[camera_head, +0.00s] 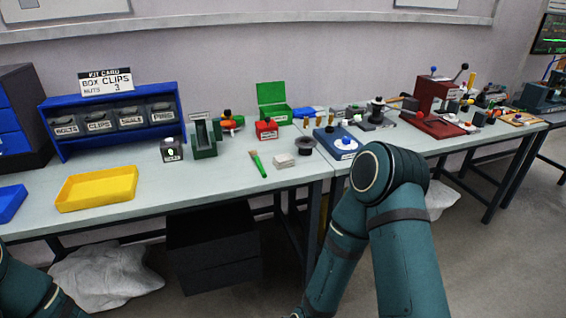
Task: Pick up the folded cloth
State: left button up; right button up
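A small pale grey block-shaped thing (285,161) lies flat near the front edge of the workbench (228,184). It looks like the folded cloth, but it is too small to be sure. It lies between a green-handled brush (258,163) and a dark round part (305,146). Nothing covers it. Neither gripper is in view. Part of my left arm shows at the lower left corner. My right arm is bent at the lower right, its elbow in front of the bench edge.
A yellow tray (97,203) and a dark green stand (204,153) are left of the brush. A blue device (337,143) stands right of the round part. A blue bin rack (172,90) is at the back. Bare bench lies between tray and brush.

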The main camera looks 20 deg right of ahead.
aim_at(281, 162)
jog(key=i+l+u, duration=0.15)
jog(key=l, duration=0.15)
jog(key=i+l+u, duration=0.15)
jog(key=l, duration=0.15)
jog(key=i+l+u, duration=0.1)
jog(key=l, duration=0.2)
jog(key=i+l+u, duration=0.15)
jog(key=l, duration=0.15)
